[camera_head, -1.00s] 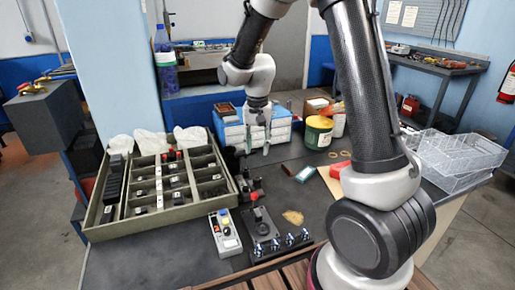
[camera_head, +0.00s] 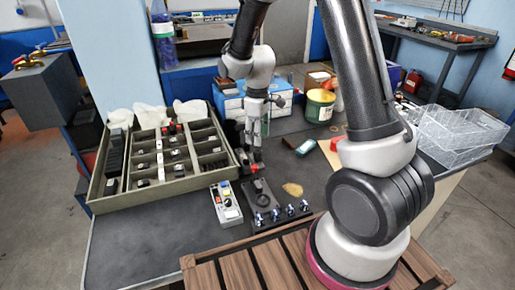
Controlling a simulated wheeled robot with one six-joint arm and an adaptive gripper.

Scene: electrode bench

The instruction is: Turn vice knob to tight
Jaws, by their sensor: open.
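My gripper (camera_head: 254,148) points down over the bench, its fingers apart and nothing seen between them. Its fingertips are just behind a small red-topped part (camera_head: 254,169) on a black fixture plate (camera_head: 268,203). Whether they touch anything is unclear. Dark hardware by the fingertips is partly hidden by the gripper, and I cannot make out a vice there. A grey control box (camera_head: 223,212) with a dark round knob (camera_head: 228,202) stands left of the plate. Which knob belongs to the vice, and its setting, are too small to tell.
A compartmented tray (camera_head: 103,205) with small parts fills the bench's left. Blue-and-white drawers (camera_head: 278,103) and a green tin (camera_head: 319,106) stand behind the gripper. Clear bins (camera_head: 458,140) are at right. Bare bench (camera_head: 150,240) lies at front left.

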